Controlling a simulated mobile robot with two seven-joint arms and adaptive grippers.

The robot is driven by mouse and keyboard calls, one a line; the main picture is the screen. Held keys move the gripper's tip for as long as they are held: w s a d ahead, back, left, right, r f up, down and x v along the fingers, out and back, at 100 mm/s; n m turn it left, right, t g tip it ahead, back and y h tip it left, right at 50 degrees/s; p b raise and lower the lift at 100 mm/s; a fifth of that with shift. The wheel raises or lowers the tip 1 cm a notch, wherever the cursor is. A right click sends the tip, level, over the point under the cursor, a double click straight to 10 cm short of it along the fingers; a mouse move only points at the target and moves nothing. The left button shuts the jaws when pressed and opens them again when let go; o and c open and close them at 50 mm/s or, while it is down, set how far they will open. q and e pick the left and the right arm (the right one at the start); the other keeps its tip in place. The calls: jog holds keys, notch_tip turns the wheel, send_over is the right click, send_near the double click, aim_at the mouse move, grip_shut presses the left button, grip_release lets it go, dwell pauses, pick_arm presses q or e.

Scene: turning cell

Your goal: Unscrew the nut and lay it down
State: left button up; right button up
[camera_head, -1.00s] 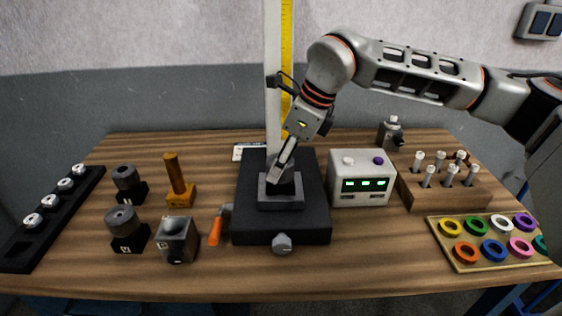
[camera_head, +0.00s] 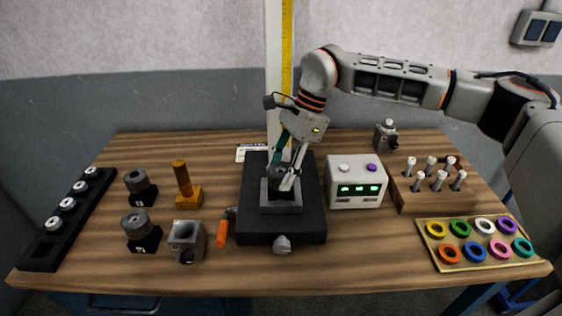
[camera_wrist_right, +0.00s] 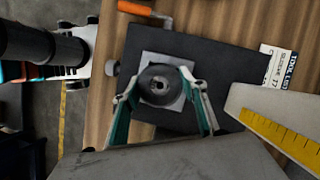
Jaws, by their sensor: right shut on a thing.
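The nut (camera_wrist_right: 158,84) is a dark round piece with a hole in its middle, seen from above in the right wrist view. It sits over the grey square block (camera_head: 266,198) on the black base plate (camera_head: 253,228). In the head view the nut (camera_head: 281,171) is partly covered by the fingers. My right gripper (camera_wrist_right: 160,88) is shut on the nut, one finger on each side; it also shows in the head view (camera_head: 284,175). White and teal parts at the left of the wrist view may be my left gripper, but its jaws are unclear.
An upright column with a yellow scale (camera_head: 286,60) stands just behind the base. A box with green lights (camera_head: 356,183) stands close on the right. An orange-handled tool (camera_head: 221,234) is at the base's left. Dark fixtures stand farther left. Bare wood shows along the front edge.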

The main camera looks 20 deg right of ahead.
jog(key=shift+s+a+f+n+g+h, duration=0.15)
jog(key=shift+n+g, duration=0.4)
jog(key=shift+n, duration=0.8)
jog(key=shift+w+d+r+n+g+h, duration=0.15)
jog(key=shift+n+g, duration=0.4)
jog(key=shift+n, duration=0.8)
jog(key=n, duration=0.2)
jog(key=n+g+h, duration=0.1)
jog(key=n, duration=0.1)
jog(key=shift+s+f+n, duration=0.15)
jog(key=shift+s+n, duration=0.05)
jog(key=shift+n, duration=0.1)
jog(key=o, duration=1.3)
jog(key=shift+c, duration=0.2)
jog(key=shift+w, duration=0.1)
